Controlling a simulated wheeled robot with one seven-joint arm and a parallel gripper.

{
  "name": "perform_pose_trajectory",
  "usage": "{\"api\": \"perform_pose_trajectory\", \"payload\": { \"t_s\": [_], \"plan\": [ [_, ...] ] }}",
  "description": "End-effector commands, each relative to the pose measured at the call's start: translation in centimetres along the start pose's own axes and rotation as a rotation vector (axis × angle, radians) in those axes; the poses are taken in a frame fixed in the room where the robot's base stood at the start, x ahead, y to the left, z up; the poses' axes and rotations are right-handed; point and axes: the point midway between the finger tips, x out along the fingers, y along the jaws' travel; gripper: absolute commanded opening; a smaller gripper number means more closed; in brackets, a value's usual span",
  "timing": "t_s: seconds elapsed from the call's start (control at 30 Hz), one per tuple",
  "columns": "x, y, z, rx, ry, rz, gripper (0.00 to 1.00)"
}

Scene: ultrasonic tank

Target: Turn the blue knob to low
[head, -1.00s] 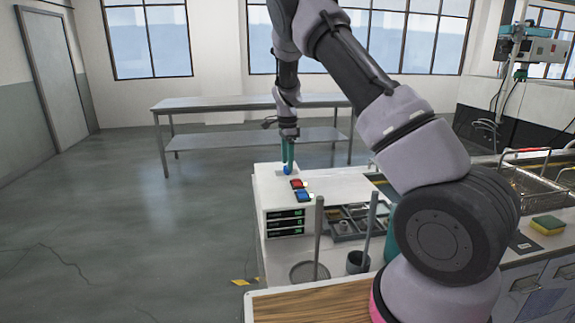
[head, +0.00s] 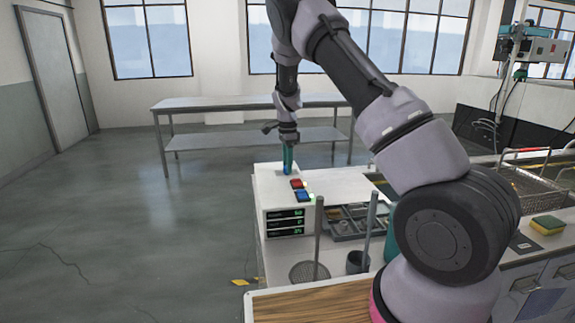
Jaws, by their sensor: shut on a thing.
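The blue knob (head: 286,171) is on top of the white control box (head: 264,190), near its far left part. It is small and mostly hidden between the fingers. My gripper (head: 288,168) points straight down over the box, its teal fingers shut on the knob. The knob's pointer and any low mark are too small to read.
A red button (head: 297,184) and a blue button (head: 304,197) sit nearer on the box, above dark displays (head: 285,223). A metal table (head: 230,103) stands behind.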

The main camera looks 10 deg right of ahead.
Motion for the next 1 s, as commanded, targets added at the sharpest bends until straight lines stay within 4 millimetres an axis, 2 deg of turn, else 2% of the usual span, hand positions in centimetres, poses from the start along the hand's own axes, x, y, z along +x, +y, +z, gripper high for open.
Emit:
{"api": "perform_pose_trajectory", "payload": {
  "t_s": [0.27, 1.0],
  "plan": [
    [-0.08, -0.06, -0.02, -0.154, -0.001, -0.002, 0.0],
    [-0.1, -0.05, 0.04, -0.815, -0.001, -0.002, 0.0]
  ]
}}
